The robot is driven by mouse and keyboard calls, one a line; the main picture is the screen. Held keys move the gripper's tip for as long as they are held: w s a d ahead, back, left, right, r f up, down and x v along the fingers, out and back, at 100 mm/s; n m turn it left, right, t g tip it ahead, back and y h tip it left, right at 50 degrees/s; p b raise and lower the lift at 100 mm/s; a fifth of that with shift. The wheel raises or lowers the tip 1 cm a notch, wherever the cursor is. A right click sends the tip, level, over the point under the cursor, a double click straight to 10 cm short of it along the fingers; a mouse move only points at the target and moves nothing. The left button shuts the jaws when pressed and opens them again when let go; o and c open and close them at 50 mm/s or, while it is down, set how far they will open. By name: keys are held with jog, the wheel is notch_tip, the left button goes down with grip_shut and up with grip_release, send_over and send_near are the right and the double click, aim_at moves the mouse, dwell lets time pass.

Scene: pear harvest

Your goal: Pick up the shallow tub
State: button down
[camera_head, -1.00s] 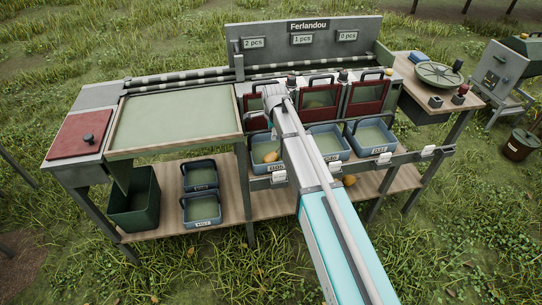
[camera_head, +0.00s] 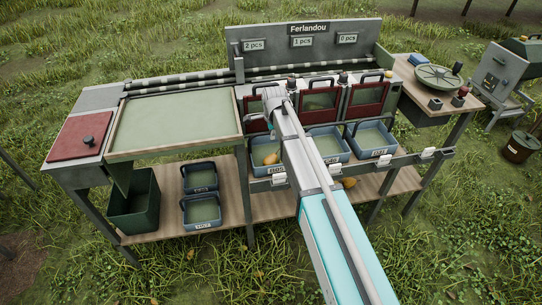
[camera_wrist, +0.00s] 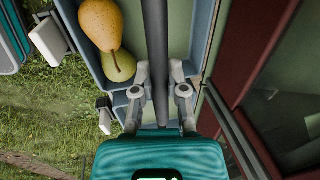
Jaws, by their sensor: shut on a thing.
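A shallow blue-grey tub (camera_wrist: 180,38) with a dark bar handle (camera_wrist: 160,40) fills the upper middle of the wrist view. A yellow-orange pear (camera_wrist: 100,22) and a greener pear (camera_wrist: 118,66) lie in it. My gripper (camera_wrist: 160,82) is shut on the handle, with one finger on each side of the bar. In the head view this appears to be the left tub (camera_head: 258,150) of the front row, partly hidden by my arm. My fingertips are hidden there. I cannot tell whether the tub is clear of its support.
More blue tubs stand to the right (camera_head: 371,138) and on the lower shelf (camera_head: 201,211). Red-framed bins (camera_head: 368,97) stand close behind the front row. A label rail (camera_head: 395,159) runs in front. A dark green crate (camera_head: 135,205) stands lower left. A pear (camera_head: 349,183) lies on the lower shelf.

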jog(key=shift+r, duration=0.1)
dwell(0.4)
notch_tip(320, 180, up, 3)
jog(key=p, duration=0.3)
jog(key=s+d+r+p, duration=0.4)
jog(key=s+r+p, duration=0.5)
jog(key=s, duration=0.4)
jog(key=shift+s+r+p, duration=0.25)
jog(key=shift+r+p, duration=0.15)
jog(key=shift+p, duration=0.1)
dwell(0.8)
